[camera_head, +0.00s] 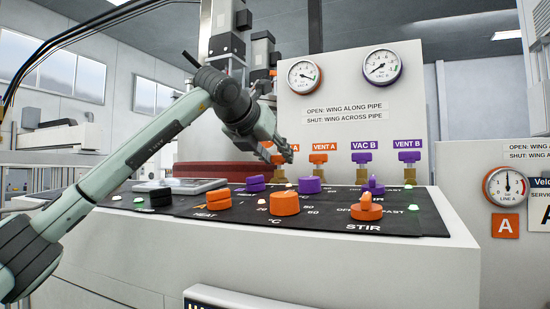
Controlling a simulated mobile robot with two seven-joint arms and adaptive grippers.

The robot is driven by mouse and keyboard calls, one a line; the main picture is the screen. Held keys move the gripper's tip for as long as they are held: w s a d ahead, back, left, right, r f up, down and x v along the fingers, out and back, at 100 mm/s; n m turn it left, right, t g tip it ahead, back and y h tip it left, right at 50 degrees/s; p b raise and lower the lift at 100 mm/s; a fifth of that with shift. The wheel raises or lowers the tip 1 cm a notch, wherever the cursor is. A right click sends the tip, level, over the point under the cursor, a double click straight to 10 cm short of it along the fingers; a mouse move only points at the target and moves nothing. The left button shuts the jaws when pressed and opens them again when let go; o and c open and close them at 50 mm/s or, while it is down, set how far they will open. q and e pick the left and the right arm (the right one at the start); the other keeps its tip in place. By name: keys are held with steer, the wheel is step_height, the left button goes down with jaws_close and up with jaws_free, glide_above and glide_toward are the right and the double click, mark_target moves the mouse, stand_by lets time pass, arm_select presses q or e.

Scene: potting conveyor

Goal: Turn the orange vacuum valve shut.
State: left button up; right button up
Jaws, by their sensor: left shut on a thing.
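My left gripper (285,153) reaches in from the left and is shut on the orange vacuum valve (277,160), the leftmost in a row on the panel. Gripper and arm hide most of its wing and its label, so I cannot tell whether the wing lies along or across the pipe. To its right stands the orange VENT A valve (318,158). A sign (344,112) reads open with wing along pipe, shut with wing across pipe. The right gripper is not in view.
Purple VAC B (362,157) and VENT B (409,157) valves stand farther right. Two gauges (303,76) (382,66) sit above. In front, a black control panel (330,215) carries orange, purple and black knobs, including an orange knob (285,204) below the gripper.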

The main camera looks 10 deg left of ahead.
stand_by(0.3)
arm_select(q)
steer(key=o, duration=1.2)
steer(key=shift+c, duration=0.2)
steer(key=v, duration=1.2)
